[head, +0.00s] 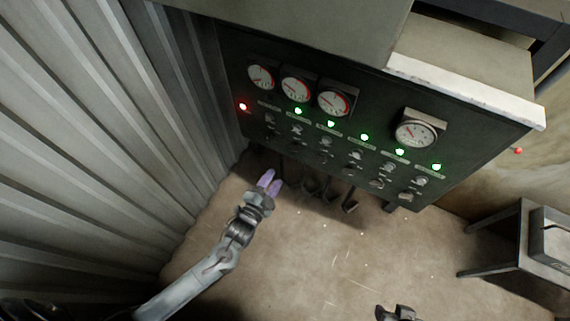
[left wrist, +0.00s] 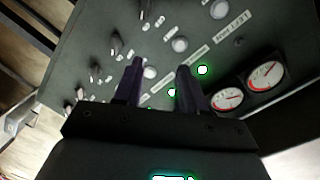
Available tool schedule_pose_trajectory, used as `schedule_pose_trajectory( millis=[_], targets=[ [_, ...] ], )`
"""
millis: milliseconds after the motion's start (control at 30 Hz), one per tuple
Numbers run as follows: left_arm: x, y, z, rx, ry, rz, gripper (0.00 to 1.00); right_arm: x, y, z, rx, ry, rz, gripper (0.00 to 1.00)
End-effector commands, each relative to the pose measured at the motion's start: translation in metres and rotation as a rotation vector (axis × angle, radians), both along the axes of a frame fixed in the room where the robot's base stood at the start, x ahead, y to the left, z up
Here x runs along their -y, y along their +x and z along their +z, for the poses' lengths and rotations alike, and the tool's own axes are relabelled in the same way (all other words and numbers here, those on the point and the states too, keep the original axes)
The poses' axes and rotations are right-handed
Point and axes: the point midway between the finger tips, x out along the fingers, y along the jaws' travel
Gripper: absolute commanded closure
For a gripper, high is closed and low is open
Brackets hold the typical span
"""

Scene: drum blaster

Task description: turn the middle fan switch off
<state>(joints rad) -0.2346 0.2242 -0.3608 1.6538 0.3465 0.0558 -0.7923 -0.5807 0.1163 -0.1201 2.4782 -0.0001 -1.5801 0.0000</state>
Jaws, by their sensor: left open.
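The dark control panel (head: 330,142) carries rows of small switches and knobs (head: 357,155) under a line of lights. One light at the left is red (head: 242,106); several others are green (head: 364,137). The labels are too small to read, so I cannot tell which is the middle fan switch. My left gripper (head: 270,181) has purple fingers and is open and empty, near the panel's lower left. In the left wrist view, its fingers (left wrist: 158,82) point at the panel face, with a pale knob (left wrist: 150,72) seen between the tips. Contact is not visible.
Three round gauges (head: 295,90) sit at the panel's upper left, and a larger one (head: 416,131) at the right. A corrugated wall (head: 100,130) stands close at the left. A small metal table (head: 505,238) stands at the right.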

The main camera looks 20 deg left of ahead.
Motion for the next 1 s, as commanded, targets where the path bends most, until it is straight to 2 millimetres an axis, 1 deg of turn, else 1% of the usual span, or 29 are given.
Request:
schedule_pose_trajectory(
  millis=[33, 100, 200, 300, 433, 667, 767, 1000],
  targets=[
    [-0.001, 0.01, -0.035, 0.017, 0.017, -0.006, 0.6, 0.0, 0.0, -0.036, 0.0, -0.001, 0.001, 0.57],
    [-0.002, 0.021, -0.055, 0.028, 0.034, -0.009, 0.6, 0.001, 0.0, -0.056, 0.001, -0.004, 0.002, 0.57],
    [-0.001, 0.035, -0.074, 0.042, 0.052, -0.017, 0.6, 0.001, 0.0, -0.081, 0.001, -0.007, 0.004, 0.57],
    [0.0, 0.048, -0.079, 0.067, 0.059, -0.025, 0.6, 0.002, 0.0, -0.099, 0.001, -0.008, 0.006, 0.57],
    [-0.001, 0.06, -0.078, 0.096, 0.063, -0.026, 0.6, 0.002, 0.0, -0.112, 0.001, -0.008, 0.006, 0.57],
    [0.0, 0.076, -0.075, 0.111, 0.062, -0.026, 0.6, 0.002, 0.0, -0.119, 0.002, -0.007, 0.005, 0.57],
    [0.001, 0.088, -0.074, 0.112, 0.061, -0.025, 0.6, 0.001, 0.0, -0.12, 0.004, -0.005, 0.004, 0.57],
    [0.003, 0.127, -0.074, 0.112, 0.061, -0.025, 0.6, 0.0, 0.001, -0.128, 0.004, 0.0, 0.0, 0.57]
  ],
)
